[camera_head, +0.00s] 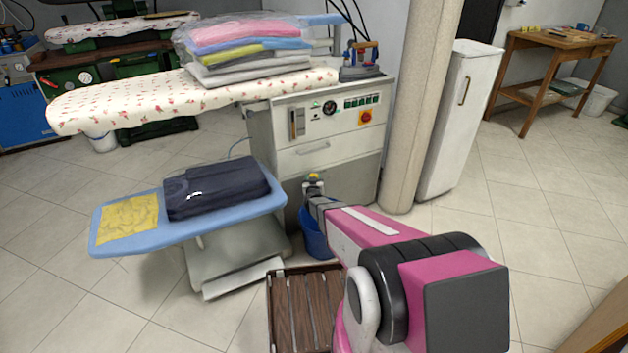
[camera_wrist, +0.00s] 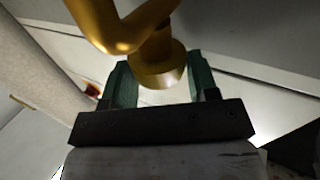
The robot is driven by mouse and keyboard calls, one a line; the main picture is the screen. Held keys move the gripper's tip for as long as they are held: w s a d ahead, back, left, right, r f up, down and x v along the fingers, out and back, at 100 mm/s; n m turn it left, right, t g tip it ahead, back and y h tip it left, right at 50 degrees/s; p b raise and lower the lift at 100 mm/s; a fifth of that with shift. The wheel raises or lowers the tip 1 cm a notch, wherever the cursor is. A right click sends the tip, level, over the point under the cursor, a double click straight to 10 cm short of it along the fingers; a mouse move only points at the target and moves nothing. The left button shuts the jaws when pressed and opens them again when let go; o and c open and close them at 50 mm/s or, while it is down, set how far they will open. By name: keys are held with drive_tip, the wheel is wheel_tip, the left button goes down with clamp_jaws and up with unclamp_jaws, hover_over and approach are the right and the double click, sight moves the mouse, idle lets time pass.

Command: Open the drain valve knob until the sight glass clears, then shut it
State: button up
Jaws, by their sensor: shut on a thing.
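The drain valve is a brass fitting low on the front of the grey machine cabinet (camera_head: 330,158). In the wrist view, a bent brass pipe (camera_wrist: 108,25) leads to the round brass knob (camera_wrist: 160,75). My gripper (camera_wrist: 163,88) has its two green fingers on either side of the knob and is shut on it. In the head view, my gripper (camera_head: 316,192) is at the valve, and my arm and gripper hide most of it. The sight glass (camera_head: 294,124) is a narrow upright window on the panel's left, brownish; its clarity is too small to judge.
A blue bucket (camera_head: 314,236) stands on the floor below the valve, partly behind my arm. A slatted wooden crate (camera_head: 293,313) is in front of it. A blue board (camera_head: 190,236) with dark folded clothes juts out left. A beige pillar (camera_head: 408,130) stands right.

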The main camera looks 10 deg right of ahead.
drive_tip(key=shift+a+m+g+h, duration=0.1)
drive_tip(key=shift+m+g+h, duration=0.3)
drive_tip(key=shift+m+h, duration=0.65)
drive_tip(key=shift+m+g+h, duration=0.4)
drive_tip(key=shift+m+h, duration=0.15)
drive_tip(key=shift+h, duration=0.9)
drive_tip(key=shift+m+h, duration=0.3)
drive_tip(key=shift+h, duration=0.2)
drive_tip(key=o, duration=0.9)
drive_tip(key=shift+w+a+y, duration=0.1)
drive_tip(key=shift+y, duration=0.4)
drive_tip(key=shift+n, duration=0.4)
drive_tip(key=shift+d+n+t+y, duration=0.2)
drive_tip(key=shift+n+t+y, duration=0.25)
drive_tip(key=shift+n+y, duration=0.85)
drive_tip(key=shift+d+n+t+y, duration=0.2)
drive_tip(key=shift+n+t+y, duration=0.4)
drive_tip(key=shift+y, duration=1.2)
drive_tip(key=shift+d+n+g+y, duration=0.2)
drive_tip(key=shift+n+g+y, duration=0.15)
drive_tip(key=shift+n+y, duration=1.2)
drive_tip(key=shift+d+n+g+y, duration=0.25)
drive_tip(key=shift+n+y, duration=0.6)
drive_tip(key=shift+y, duration=1.3)
